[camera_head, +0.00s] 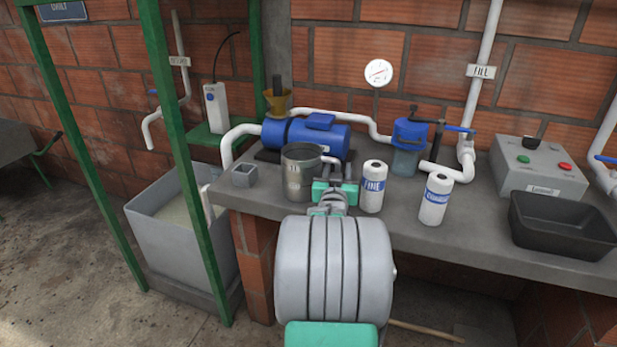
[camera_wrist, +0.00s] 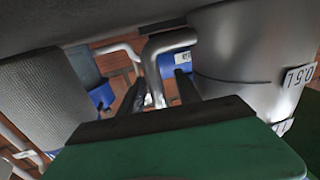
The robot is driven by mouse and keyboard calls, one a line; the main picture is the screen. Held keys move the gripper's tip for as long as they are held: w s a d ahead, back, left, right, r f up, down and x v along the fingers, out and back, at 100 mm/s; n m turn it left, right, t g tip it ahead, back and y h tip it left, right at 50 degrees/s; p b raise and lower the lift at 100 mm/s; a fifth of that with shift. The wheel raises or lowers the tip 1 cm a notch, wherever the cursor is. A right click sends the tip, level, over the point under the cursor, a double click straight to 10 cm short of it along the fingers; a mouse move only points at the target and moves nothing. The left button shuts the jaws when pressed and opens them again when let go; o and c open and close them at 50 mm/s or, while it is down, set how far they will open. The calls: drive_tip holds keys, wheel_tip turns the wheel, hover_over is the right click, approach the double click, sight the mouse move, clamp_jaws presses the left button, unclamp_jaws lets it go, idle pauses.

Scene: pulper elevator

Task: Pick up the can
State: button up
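The can (camera_head: 298,176) is a grey metal cylinder, open at the top, standing on the counter. In the wrist view its side (camera_wrist: 240,60) fills the upper right, with a "0.5 L" label. Its bent metal handle (camera_wrist: 155,68) reaches toward the middle of that view. My gripper (camera_head: 331,168) is at the can's right side, beside the handle. In the wrist view my gripper's dark fingers (camera_wrist: 158,90) stand apart, with the handle between them. I cannot tell whether either finger touches it. The handle's lower part is hidden in the head view.
A white "FINE" cylinder (camera_head: 373,187) stands close right of my gripper, with another white cylinder (camera_head: 435,199) farther right. A blue pump (camera_head: 315,137) is behind the can. A small grey block (camera_head: 244,175) is left. A black tray (camera_head: 562,226) sits at the right.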

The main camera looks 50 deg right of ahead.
drive_tip(key=shift+c, duration=0.6)
clamp_jaws()
idle(0.6)
drive_tip(key=shift+r, duration=0.1)
